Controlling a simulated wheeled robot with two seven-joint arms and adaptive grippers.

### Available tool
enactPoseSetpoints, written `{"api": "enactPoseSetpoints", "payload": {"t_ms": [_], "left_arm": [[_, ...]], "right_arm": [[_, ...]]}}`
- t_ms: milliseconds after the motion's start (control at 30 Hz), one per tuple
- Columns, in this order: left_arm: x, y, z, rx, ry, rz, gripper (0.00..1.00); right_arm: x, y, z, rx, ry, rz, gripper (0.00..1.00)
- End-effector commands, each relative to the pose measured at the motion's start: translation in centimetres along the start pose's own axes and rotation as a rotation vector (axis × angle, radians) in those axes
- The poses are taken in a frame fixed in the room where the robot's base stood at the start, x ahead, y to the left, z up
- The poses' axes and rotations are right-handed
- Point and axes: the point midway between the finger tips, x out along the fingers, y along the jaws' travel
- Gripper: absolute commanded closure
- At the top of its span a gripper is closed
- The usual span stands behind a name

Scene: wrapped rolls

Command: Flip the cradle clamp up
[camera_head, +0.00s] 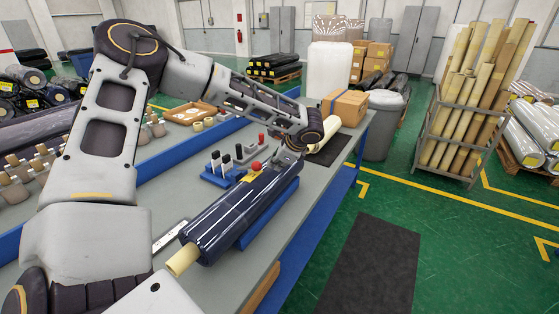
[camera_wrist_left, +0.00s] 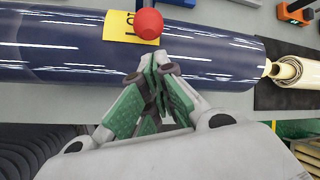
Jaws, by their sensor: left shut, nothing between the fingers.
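A dark blue wrapped roll (camera_head: 235,215) lies in a blue cradle (camera_head: 272,212) on the grey workbench. In the left wrist view the red knob (camera_wrist_left: 149,23) stands over the roll (camera_wrist_left: 60,50), beside the yellow label (camera_wrist_left: 118,25). The clamp's arm is mostly hidden. My left gripper (camera_head: 284,158) is shut and empty close to the knob; its green-padded fingertips (camera_wrist_left: 158,68) sit just below the knob in the wrist view, apparently apart from it. My right gripper is not in view.
Behind the cradle stands a blue holder (camera_head: 222,177) with several black and white upright items. A cardboard box (camera_head: 345,107) and a cream roll (camera_head: 324,133) on a dark mat sit at the bench's far end.

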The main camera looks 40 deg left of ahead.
Motion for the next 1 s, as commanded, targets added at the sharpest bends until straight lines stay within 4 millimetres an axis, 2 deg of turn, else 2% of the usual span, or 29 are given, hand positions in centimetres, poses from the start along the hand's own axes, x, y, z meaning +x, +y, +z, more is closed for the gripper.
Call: {"api": "enactPoseSetpoints", "payload": {"t_ms": [200,400,600,1000], "left_arm": [[2.9,0.0,0.0,0.0,-0.001,0.001,1.0],[4.6,0.0,0.0,0.0,0.0,0.001,1.0],[5.2,0.0,0.0,-0.001,0.0,-0.001,1.0],[5.2,-0.1,0.1,-0.001,0.002,0.0,1.0]], "right_arm": [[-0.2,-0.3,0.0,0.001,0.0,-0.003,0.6],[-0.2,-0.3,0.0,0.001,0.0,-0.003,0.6],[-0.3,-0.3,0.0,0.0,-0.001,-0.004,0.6],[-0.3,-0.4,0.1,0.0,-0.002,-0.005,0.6]]}}
